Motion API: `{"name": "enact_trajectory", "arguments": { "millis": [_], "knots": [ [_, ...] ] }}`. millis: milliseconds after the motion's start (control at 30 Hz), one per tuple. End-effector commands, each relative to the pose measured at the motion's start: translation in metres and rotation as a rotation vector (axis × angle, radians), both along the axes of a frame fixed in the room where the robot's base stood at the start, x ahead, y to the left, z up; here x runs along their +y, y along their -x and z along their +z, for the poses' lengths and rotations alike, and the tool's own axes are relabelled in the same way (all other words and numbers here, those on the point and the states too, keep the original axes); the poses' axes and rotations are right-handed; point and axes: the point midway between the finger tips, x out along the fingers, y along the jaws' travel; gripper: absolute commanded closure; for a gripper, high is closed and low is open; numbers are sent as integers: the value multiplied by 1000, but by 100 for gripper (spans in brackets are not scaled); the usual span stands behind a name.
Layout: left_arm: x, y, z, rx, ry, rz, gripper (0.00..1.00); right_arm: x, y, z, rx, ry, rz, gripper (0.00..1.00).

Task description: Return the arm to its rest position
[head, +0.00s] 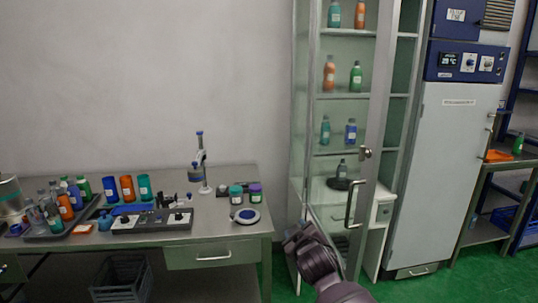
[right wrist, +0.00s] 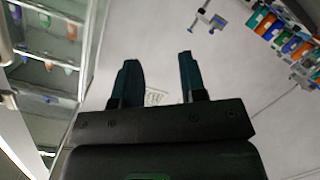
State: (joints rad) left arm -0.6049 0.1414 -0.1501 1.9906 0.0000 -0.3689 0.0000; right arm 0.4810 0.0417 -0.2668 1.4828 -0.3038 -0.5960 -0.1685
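My right arm comes up from the bottom of the head view. Its gripper (head: 297,233) is in front of the glass cabinet (head: 299,120), near its lower left edge and to the right of the bench (head: 235,215). In the right wrist view the two dark fingers of the right gripper (right wrist: 158,75) stand well apart with nothing between them, so it is open and empty. My left gripper is in neither view.
The cabinet holds several bottles; its door handle (head: 352,204) is close to my right arm. The bench carries coloured sleeves (head: 127,188), a black-and-white tray (head: 152,221), a stand (head: 202,165) and two jars. A tall grey unit (head: 455,180) stands right. Green floor lies open in front.

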Motion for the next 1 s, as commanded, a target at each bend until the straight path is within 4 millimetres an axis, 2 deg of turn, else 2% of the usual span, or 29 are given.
{"name": "enact_trajectory", "arguments": {
  "millis": [33,200,433,667,800,1000],
  "knots": [
    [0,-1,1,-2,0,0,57,-12,16,-11,2,-75,-3,61],
    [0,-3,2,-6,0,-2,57,-46,65,-37,1,-292,-16,61],
    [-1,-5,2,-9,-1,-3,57,-94,139,-74,22,-477,-68,61],
    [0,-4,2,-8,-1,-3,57,-139,220,-119,92,-538,-153,61],
    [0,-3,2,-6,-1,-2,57,-165,275,-153,167,-531,-223,61],
    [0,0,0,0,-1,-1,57,-190,350,-205,299,-502,-314,61]
  ]
}}
